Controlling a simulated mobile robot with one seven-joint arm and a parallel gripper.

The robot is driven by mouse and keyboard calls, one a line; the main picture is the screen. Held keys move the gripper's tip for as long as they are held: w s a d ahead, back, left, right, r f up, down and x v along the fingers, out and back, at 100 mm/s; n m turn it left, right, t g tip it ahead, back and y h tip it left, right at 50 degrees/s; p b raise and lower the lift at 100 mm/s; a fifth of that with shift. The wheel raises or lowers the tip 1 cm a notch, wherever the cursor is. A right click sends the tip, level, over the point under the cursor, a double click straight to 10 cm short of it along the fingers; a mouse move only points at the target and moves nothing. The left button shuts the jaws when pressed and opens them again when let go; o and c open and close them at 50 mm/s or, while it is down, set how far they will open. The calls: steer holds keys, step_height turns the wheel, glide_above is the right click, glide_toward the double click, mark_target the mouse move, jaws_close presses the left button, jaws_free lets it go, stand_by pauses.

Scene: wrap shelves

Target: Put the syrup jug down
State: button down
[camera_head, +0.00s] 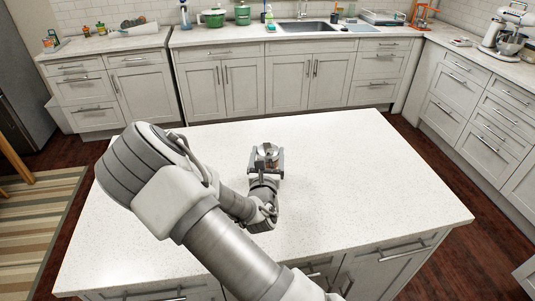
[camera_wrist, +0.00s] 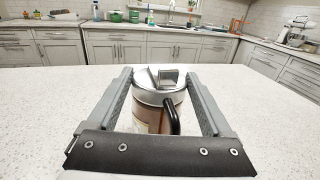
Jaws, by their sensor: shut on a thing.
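The syrup jug (camera_wrist: 152,112) has a clear body with brown contents, a silver lid with a spout, and a black handle on its right side. It stands upright between the fingers of my gripper (camera_wrist: 158,85), which is shut on it. In the head view the jug (camera_head: 267,153) is small and partly hidden by my gripper (camera_head: 266,160), over the middle of the white island top (camera_head: 350,180). The jug's base is hidden, so I cannot tell whether it touches the surface.
The island top around the jug is bare, with free room on all sides. Beyond the floor gap, the back counter holds a sink (camera_head: 305,26), green pots (camera_head: 213,18) and a dish rack (camera_head: 382,17). A stand mixer (camera_head: 508,35) stands on the right counter.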

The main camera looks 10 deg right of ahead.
steer(key=shift+r, duration=0.15)
steer(key=shift+c, duration=0.6)
jaws_free()
steer(key=shift+f, duration=0.2)
steer(key=shift+o, duration=0.6)
steer(key=shift+r, duration=0.15)
